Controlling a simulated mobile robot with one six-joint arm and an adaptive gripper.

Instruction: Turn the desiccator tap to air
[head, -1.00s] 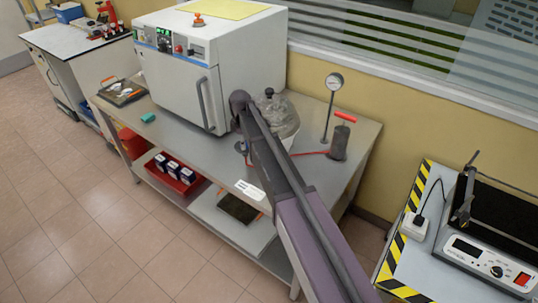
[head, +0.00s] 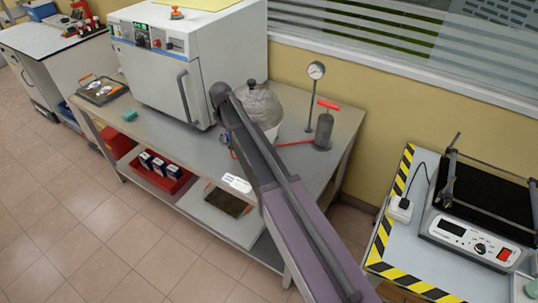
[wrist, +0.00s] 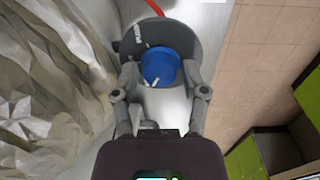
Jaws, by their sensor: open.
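The desiccator (head: 262,106) is a grey, crinkled-looking dome with a dark knob on top, standing on the metal bench behind my arm in the head view. Its side (wrist: 50,90) fills the left of the wrist view. The tap (wrist: 160,66) shows as a round blue knob with small white marks around it, in front of a dark grey round part. My gripper (wrist: 161,82) is open, with one finger on each side of the blue knob. Whether the fingers touch it is unclear. In the head view my arm hides most of the gripper and tap.
A red hose (head: 295,142) runs to a hand pump (head: 323,130) with a red handle. A gauge on a stand (head: 313,90) is behind it. A white oven (head: 170,75) stands to the left. The bench front (head: 190,150) has clear space.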

